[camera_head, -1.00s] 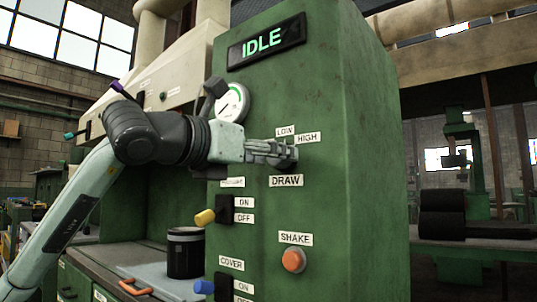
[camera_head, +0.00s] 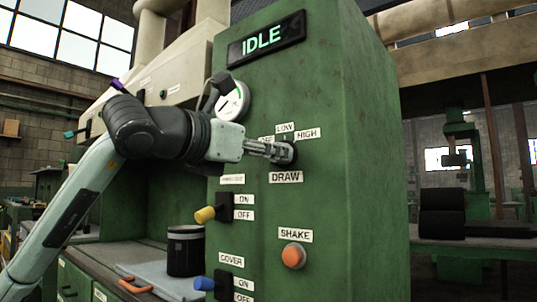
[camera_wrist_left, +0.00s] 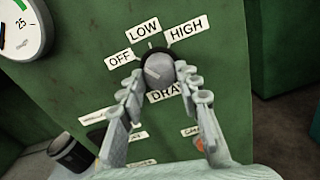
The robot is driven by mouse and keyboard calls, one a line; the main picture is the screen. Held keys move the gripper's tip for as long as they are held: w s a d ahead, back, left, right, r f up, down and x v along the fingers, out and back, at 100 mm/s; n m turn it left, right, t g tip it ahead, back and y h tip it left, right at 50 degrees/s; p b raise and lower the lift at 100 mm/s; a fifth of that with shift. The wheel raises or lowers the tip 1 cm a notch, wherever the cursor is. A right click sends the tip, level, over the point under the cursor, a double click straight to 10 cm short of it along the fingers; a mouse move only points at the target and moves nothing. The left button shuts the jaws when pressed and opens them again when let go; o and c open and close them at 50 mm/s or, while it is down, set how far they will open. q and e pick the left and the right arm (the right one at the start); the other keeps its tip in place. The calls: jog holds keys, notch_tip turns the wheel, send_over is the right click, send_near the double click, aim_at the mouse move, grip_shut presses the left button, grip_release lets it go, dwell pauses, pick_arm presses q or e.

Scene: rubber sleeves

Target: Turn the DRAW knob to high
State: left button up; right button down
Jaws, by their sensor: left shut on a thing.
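The DRAW knob (camera_head: 291,153) is a dark round knob on the front of the green machine cabinet (camera_head: 330,90). My left gripper (camera_head: 280,152) reaches it from the left and is shut on it. In the left wrist view, the fingertips lie on both sides of the knob (camera_wrist_left: 157,67), which has a grey face. The OFF label (camera_wrist_left: 119,60), LOW label (camera_wrist_left: 143,30) and HIGH label (camera_wrist_left: 187,29) fan around its upper side. Which label the knob points at is hard to tell. The DRAW label (camera_head: 285,177) sits below, partly covered by a finger in the wrist view. My right gripper is not in view.
A dial gauge (camera_head: 232,101) sits up and left of the knob, close to my wrist. Below are a yellow lever (camera_head: 205,215), a blue lever (camera_head: 204,284) and an orange SHAKE button (camera_head: 293,256). The display (camera_head: 266,40) reads IDLE. A black container (camera_head: 185,251) stands lower left.

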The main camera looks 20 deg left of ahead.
pick_arm(q)
jog(key=m, duration=1.5)
jog(key=shift+m+b, duration=0.35)
jog(key=shift+m, duration=0.05)
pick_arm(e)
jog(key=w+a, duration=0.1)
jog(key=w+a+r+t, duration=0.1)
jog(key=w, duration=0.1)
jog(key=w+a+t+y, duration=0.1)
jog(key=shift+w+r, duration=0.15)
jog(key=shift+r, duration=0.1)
pick_arm(q)
jog(key=o, duration=1.2)
jog(key=shift+c, duration=0.2)
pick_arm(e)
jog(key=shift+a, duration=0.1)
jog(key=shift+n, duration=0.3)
